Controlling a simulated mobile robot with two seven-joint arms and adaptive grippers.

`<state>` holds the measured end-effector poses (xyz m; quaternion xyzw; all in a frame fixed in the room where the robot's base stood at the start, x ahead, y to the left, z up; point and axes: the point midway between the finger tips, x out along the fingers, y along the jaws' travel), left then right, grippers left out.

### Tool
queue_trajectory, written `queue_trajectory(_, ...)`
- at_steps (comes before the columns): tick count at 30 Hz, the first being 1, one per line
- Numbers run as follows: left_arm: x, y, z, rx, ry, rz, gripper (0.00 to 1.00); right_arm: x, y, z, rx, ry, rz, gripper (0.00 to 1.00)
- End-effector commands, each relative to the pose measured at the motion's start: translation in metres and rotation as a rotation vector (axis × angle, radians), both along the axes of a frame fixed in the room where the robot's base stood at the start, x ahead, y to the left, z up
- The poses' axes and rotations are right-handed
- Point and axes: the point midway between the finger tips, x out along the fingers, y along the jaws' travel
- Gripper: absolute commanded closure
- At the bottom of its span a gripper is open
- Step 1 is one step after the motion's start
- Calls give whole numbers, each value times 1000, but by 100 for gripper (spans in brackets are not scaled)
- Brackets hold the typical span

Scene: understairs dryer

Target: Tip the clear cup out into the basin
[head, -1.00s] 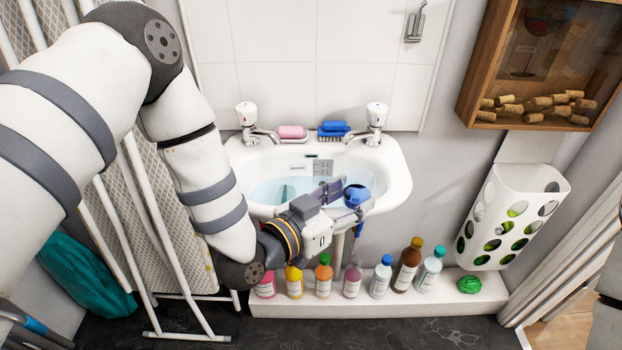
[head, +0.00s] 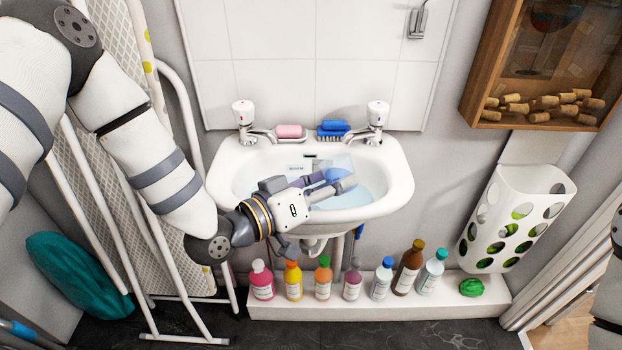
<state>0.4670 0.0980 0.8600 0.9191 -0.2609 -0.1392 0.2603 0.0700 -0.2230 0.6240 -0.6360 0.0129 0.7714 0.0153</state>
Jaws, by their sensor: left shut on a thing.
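The white basin (head: 392,190) is on the wall, with pale blue water showing in its bowl. My left gripper (head: 328,186) reaches in from the left, over the bowl, shut on the clear cup (head: 343,162). The cup is faint and see-through, and it looks tilted over the basin. Blue shows at it between the fingers; I cannot tell how much is inside. The fingers hide part of the cup. My right gripper is not in view; only a bit of my right arm shows at the right edge.
Two taps (head: 244,113) (head: 377,114), a pink soap (head: 289,131) and a blue brush (head: 333,128) are at the basin's back. Several bottles (head: 381,279) line the low ledge below. A wooden cork box (head: 540,75) and white holder (head: 513,222) are at right.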

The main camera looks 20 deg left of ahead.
Motion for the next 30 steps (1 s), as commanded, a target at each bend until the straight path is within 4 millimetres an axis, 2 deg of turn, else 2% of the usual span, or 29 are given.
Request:
queue_trajectory(1, 0, 3, -16, -19, 33, 2, 83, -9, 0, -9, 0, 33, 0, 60)
queue_trajectory(6, 3, 5, 2, -49, 14, 0, 83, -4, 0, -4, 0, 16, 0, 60)
queue_trajectory(7, 3, 5, 2, -52, 16, 0, 83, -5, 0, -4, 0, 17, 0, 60)
queue_trajectory(10, 2, 6, -16, -64, 54, 2, 83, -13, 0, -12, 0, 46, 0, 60)
queue_trajectory(16, 4, 8, 0, -89, 37, 0, 83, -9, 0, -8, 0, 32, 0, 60)
queue_trajectory(19, 3, 8, -11, -100, 64, 0, 83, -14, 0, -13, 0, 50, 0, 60)
queue_trajectory(25, 4, 9, -1, -126, 62, 0, 83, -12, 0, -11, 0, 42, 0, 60)
queue_trajectory(30, 4, 9, -7, -146, 86, 0, 83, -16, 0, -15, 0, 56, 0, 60)
